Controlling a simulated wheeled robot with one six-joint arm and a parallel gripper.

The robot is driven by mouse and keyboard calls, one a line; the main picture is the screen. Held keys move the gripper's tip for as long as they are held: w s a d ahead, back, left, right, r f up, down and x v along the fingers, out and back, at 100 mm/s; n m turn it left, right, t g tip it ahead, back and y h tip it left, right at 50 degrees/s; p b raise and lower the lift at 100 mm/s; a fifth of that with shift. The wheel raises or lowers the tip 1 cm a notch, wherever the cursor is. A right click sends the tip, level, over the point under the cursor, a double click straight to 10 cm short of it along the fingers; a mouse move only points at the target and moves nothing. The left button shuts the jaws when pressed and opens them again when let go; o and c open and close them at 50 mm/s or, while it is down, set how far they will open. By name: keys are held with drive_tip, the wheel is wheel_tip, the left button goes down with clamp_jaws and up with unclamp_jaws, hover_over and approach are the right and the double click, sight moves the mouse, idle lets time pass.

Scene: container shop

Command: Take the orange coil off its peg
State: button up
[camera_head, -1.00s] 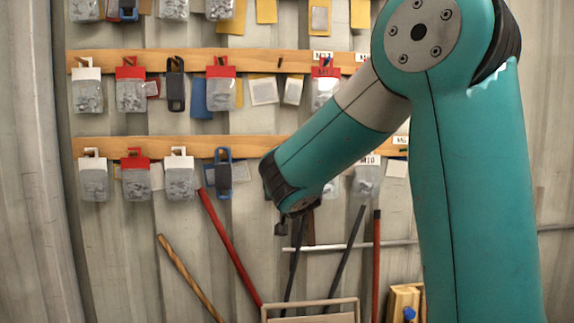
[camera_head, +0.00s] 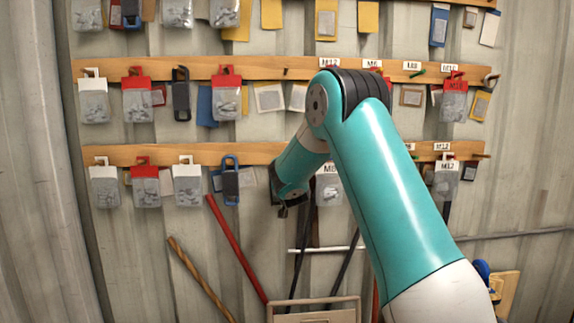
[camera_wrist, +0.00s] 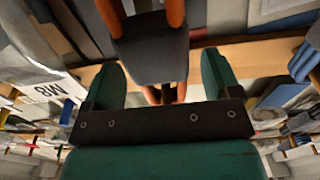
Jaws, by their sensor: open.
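The orange coil (camera_wrist: 150,52) shows in the wrist view, with orange strands at its top and bottom and a dark grey wrap around its middle. It hangs in front of a wooden rail (camera_wrist: 245,52). My gripper (camera_wrist: 161,66) is open, with a green finger on each side of the coil's lower part. I cannot tell whether either finger touches it. In the head view my gripper (camera_head: 284,208) is small and dark at the lower rail, and the orange coil is hidden behind my arm. Its peg is not clearly visible.
A blue coil (camera_head: 230,181) and a black coil (camera_head: 181,93) hang to the left. Several bags with red or white tops hang along the wooden rails (camera_head: 190,153). A red rod (camera_head: 238,250) and a brown rod (camera_head: 198,276) lean below.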

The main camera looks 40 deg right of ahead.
drive_tip(key=shift+w+d, duration=0.35)
drive_tip(key=shift+w, duration=0.05)
drive_tip(key=c, duration=1)
drive_tip(key=shift+c, duration=0.4)
drive_tip(key=shift+r, duration=0.3)
drive_tip(key=shift+a, duration=0.1)
drive_tip(key=shift+r+b+v, duration=0.1)
drive_tip(key=shift+b+v, duration=0.8)
drive_tip(key=shift+v, duration=0.2)
drive_tip(key=shift+r+b+v, duration=0.15)
drive_tip(key=shift+b+v, duration=0.75)
drive_tip(key=shift+v, duration=0.2)
